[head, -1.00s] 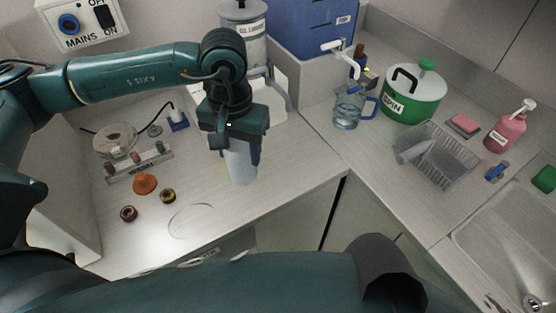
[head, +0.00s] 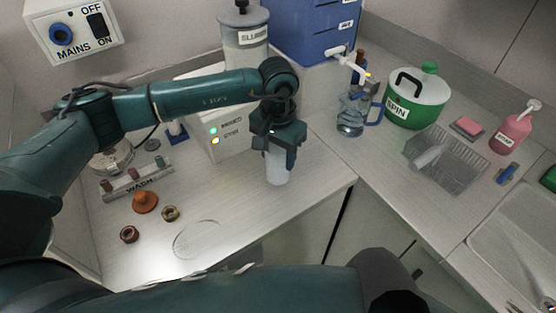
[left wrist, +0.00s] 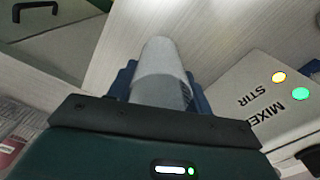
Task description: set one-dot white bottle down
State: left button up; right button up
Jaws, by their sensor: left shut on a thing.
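The white bottle (head: 277,168) is upright in my left gripper (head: 279,150), over the counter near its front edge and in front of the mixer box. The left gripper is shut on its upper part. In the left wrist view the bottle (left wrist: 160,70) shows between the blue fingers (left wrist: 160,88). I cannot make out a dot on it. Whether its base touches the counter is hard to tell. My right gripper is not in view.
The mixer box (head: 215,140) with lit lamps stands behind and left. A blue-handled jug (head: 352,115) and green spinner (head: 416,100) are right. A thin ring (head: 197,239) lies at the front.

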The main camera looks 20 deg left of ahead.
pick_arm(q)
jog(key=shift+f, duration=1.65)
jog(key=o, duration=1)
